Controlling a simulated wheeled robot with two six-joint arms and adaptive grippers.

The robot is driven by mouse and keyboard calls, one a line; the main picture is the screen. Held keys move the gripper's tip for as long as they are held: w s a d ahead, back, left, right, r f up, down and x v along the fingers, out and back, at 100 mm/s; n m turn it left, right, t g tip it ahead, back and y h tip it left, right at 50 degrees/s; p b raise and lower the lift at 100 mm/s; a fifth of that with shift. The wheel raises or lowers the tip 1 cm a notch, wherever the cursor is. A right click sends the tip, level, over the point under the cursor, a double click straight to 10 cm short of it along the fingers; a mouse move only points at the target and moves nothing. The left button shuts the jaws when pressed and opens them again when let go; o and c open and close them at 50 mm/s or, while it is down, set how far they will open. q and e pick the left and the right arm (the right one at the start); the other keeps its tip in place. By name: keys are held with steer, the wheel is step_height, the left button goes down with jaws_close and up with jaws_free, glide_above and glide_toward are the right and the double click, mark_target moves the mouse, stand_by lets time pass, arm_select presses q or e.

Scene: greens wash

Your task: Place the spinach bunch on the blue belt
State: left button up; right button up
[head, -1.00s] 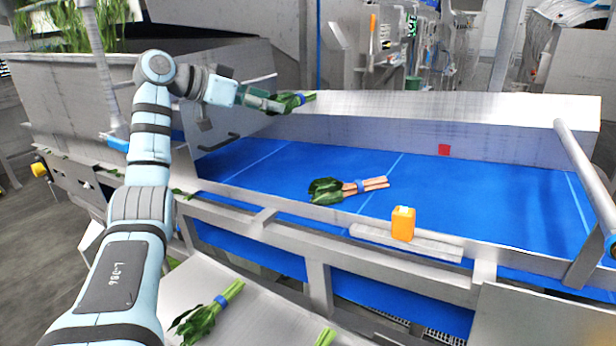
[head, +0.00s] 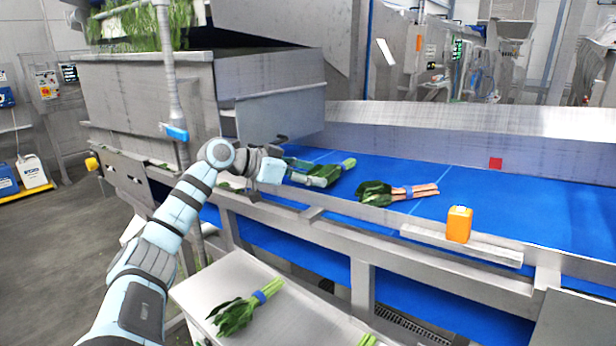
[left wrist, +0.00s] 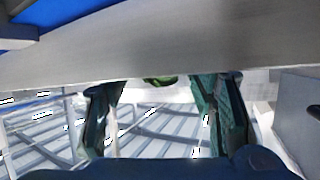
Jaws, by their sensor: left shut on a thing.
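My left gripper (head: 316,175) is shut on a spinach bunch (head: 347,164), low over the left part of the blue belt (head: 520,205). The bunch lies roughly sideways, with green stems pointing right and dark leaves on the left, partly hidden by the gripper. I cannot tell whether it touches the belt. In the left wrist view, only a small bit of green (left wrist: 160,80) shows between the two dark fingers. My right gripper is not in view.
A bunch with pinkish stems (head: 415,190) lies on the belt to the right. Another green bunch (head: 236,314) with a blue band lies on the metal side table (head: 215,285). The belt's right part is clear.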

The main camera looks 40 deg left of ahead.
arm_select(q)
steer(key=shift+w+f+b, duration=0.3)
steer(key=shift+f+b, duration=0.1)
steer(key=shift+f, duration=0.25)
steer(key=o, duration=1.2)
steer(key=shift+s+r, duration=0.1)
steer(key=shift+r, duration=0.1)
